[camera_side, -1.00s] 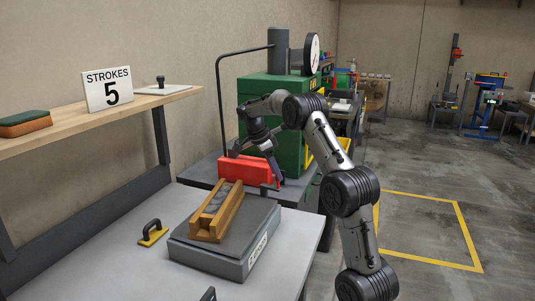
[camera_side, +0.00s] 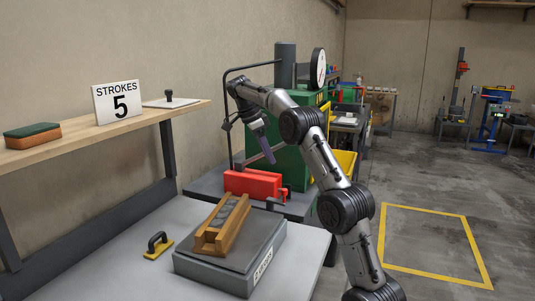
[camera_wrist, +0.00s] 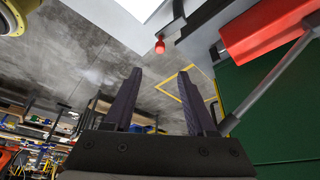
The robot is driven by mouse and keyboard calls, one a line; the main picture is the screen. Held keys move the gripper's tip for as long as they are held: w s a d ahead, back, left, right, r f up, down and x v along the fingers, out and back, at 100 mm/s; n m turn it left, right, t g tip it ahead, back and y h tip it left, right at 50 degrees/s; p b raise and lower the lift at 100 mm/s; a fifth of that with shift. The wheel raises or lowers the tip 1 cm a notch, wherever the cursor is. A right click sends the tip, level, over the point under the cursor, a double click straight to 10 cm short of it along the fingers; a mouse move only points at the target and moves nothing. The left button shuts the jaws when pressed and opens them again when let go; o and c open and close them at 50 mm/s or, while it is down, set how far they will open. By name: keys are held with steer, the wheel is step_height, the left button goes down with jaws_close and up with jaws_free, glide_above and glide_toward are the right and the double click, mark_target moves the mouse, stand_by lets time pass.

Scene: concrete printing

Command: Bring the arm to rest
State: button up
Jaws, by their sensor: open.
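My gripper (camera_side: 268,150) is raised above and behind the red block (camera_side: 254,184), in front of the green machine (camera_side: 290,165). In the wrist view my gripper (camera_wrist: 160,95) shows two dark fingers spread apart with nothing between them. The wooden mould (camera_side: 222,224) with grey material in it sits on the grey slab-like platform (camera_side: 255,262) on the near table. My gripper is clear of the mould and touches nothing that I can see.
The shelf (camera_side: 95,137) at left holds a sponge (camera_side: 33,136) and a sign (camera_side: 117,101) reading "STROKES 5". A yellow floor outline (camera_side: 430,212) at right is empty.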

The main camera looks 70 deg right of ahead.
steer(key=shift+w, duration=0.1)
steer(key=a+r+n+t+h, duration=0.1)
steer(key=a+r+n+t, duration=0.1)
steer(key=a+r, duration=0.75)
steer(key=s+a+r+n+t, duration=0.25)
steer(key=s+a+n, duration=0.4)
steer(key=a, duration=0.65)
steer(key=s+a+f+n+t+y, duration=0.2)
steer(key=s+a+f+n, duration=0.4)
steer(key=f+n, duration=0.2)
steer(key=s+a+f+n+t+y, duration=0.1)
steer(key=s+a+f+n+t, duration=0.1)
steer(key=s+a+f+n, duration=0.5)
steer(key=shift+s+f+n+t+y, duration=0.2)
steer(key=shift+f+n+t+y, duration=0.2)
steer(key=shift+f+n, duration=1.4)
